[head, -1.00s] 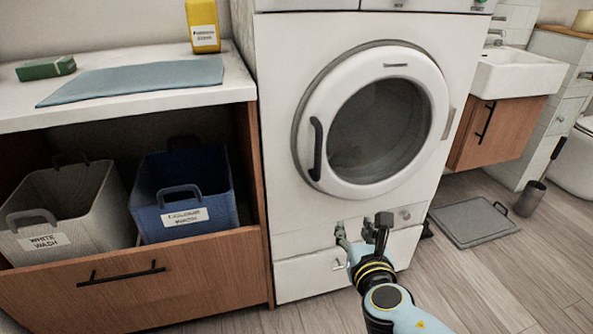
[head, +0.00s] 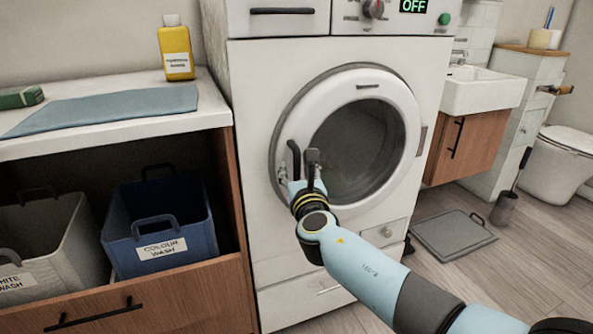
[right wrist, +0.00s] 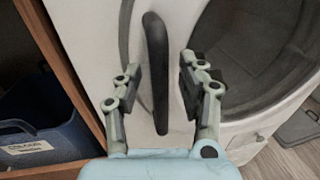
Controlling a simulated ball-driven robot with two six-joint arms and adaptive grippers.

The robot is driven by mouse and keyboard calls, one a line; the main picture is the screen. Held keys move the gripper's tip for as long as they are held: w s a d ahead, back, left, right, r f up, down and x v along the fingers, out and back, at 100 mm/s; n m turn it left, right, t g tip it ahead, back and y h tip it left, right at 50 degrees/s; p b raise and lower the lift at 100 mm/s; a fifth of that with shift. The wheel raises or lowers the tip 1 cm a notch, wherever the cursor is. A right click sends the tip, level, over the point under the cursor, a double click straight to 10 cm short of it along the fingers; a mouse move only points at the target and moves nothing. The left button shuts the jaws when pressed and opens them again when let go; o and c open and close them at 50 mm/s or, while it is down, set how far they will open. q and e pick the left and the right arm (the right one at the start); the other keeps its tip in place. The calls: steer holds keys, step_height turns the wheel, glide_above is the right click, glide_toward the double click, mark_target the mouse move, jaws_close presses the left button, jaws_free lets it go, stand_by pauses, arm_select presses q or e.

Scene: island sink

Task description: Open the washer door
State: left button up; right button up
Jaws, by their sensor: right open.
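The washer (head: 250,200) is white, and its display reads OFF. Its round door (head: 405,125) with dark glass looks shut. The black door handle (head: 293,160) is a vertical bar on the door's left side, partly hidden by my gripper in the head view. My right gripper (head: 303,168) is at the handle. In the right wrist view the handle (right wrist: 156,70) stands between the two open fingers of the gripper (right wrist: 152,75), with a gap on each side. My left gripper is not in view.
On the left, a counter (head: 120,120) holds a yellow bottle (head: 175,50) and a blue cloth (head: 110,105). Below it, a blue basket (head: 160,225) sits in an open drawer.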

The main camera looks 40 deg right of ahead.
steer(key=shift+w, duration=0.1)
jaws_close()
stand_by(0.7)
